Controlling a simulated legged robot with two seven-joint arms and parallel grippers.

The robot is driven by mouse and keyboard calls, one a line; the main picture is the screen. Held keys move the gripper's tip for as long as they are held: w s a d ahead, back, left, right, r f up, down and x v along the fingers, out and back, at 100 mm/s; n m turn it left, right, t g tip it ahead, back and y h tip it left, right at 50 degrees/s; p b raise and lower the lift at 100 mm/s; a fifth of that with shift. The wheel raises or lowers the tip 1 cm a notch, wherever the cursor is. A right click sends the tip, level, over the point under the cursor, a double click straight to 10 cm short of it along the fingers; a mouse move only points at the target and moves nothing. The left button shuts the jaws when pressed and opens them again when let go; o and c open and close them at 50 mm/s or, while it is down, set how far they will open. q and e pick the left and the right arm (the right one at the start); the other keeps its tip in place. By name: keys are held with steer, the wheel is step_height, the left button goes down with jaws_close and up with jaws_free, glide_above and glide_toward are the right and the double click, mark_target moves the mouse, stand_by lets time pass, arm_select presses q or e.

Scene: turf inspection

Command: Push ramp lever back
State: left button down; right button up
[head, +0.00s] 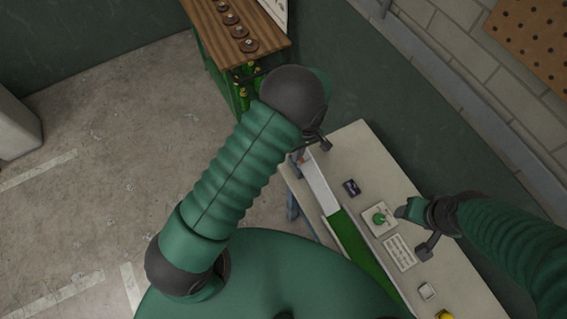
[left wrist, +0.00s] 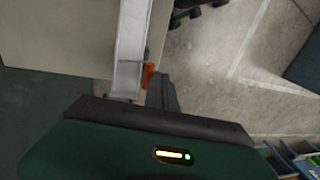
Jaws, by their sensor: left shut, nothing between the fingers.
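The ramp is a pale channel (head: 318,183) along the left edge of the bench, and it also shows in the left wrist view (left wrist: 131,45). A small orange part, apparently the ramp lever (left wrist: 149,75), is at the ramp's side; it shows only as a speck in the head view (head: 301,157). My left gripper (head: 322,145) is shut and empty at the far end of the ramp, close to the orange part. In the left wrist view its dark fingers (left wrist: 161,92) are just beside the lever; contact cannot be told. My right gripper (head: 426,249) is low over the bench; its fingers are unclear.
The bench (head: 365,155) carries a green button on a plate (head: 379,218), a dark small box (head: 351,188), a label card (head: 400,252) and a green turf strip (head: 362,250). A wooden-topped cabinet (head: 262,25) with several discs stands beyond. Floor lies open at left.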

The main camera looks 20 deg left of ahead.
arm_select(q)
steer(key=shift+w+d+f+b, duration=0.15)
steer(key=shift+w+d+b, duration=0.2)
steer(key=shift+w, duration=0.2)
steer(key=shift+w+d+f+b, duration=0.2)
steer(key=shift+w+b, duration=0.2)
steer(key=shift+w, duration=0.15)
steer(key=shift+a+r, duration=0.1)
steer(key=shift+r, duration=0.15)
arm_select(e)
steer(key=shift+w+a+f, duration=0.15)
steer(key=shift+a+f, duration=0.25)
steer(key=shift+f, duration=0.15)
arm_select(q)
steer(key=shift+d+r+p, duration=0.25)
steer(key=shift+r+p, duration=0.55)
arm_select(e)
steer(key=shift+d+r, duration=0.3)
steer(key=shift+r, duration=0.25)
arm_select(q)
steer(key=shift+a, duration=0.1)
arm_select(e)
steer(key=shift+a, duration=0.1)
